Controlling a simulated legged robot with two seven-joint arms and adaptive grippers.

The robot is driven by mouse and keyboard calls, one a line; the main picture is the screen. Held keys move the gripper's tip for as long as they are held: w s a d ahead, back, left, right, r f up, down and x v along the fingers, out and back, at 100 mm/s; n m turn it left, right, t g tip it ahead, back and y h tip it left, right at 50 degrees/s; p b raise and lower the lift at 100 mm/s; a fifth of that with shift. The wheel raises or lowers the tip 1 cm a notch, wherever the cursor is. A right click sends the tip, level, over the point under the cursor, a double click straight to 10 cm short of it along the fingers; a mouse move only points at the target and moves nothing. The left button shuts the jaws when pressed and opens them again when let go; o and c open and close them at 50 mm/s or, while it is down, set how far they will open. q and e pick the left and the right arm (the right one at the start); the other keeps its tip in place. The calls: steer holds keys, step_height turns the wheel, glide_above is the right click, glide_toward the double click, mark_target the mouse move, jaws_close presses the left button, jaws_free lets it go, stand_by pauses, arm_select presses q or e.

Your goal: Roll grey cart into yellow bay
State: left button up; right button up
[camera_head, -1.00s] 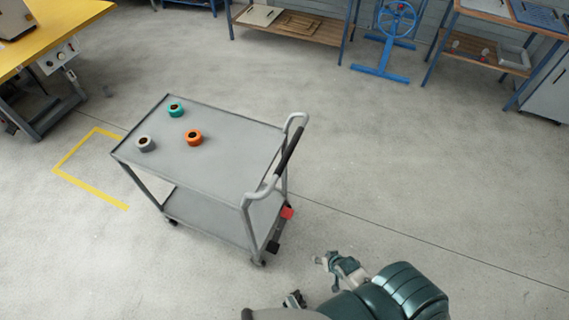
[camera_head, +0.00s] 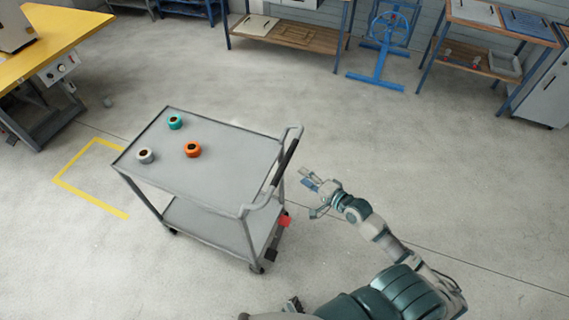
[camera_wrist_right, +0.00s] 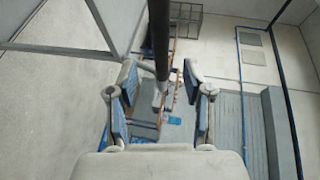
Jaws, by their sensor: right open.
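The grey cart (camera_head: 215,175) stands mid-floor, its left end beside the yellow floor outline of the bay (camera_head: 75,185). Its push handle with a black grip (camera_head: 284,163) is at its right end. My right gripper (camera_head: 309,193) is open and empty, just right of the handle and apart from it. In the right wrist view the black grip (camera_wrist_right: 158,35) runs down the picture between the open fingers (camera_wrist_right: 158,88). A small dark part at the bottom edge of the head view may be my left gripper; its jaws cannot be made out.
A yellow table (camera_head: 55,35) is at left; benches and a blue stand (camera_head: 378,60) are at back.

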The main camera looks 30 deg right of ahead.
mark_target(285, 164)
steer(key=x, duration=1)
steer(key=shift+w+f, duration=0.15)
steer(key=shift+w, duration=0.1)
jaws_close()
steer(key=shift+f, duration=0.1)
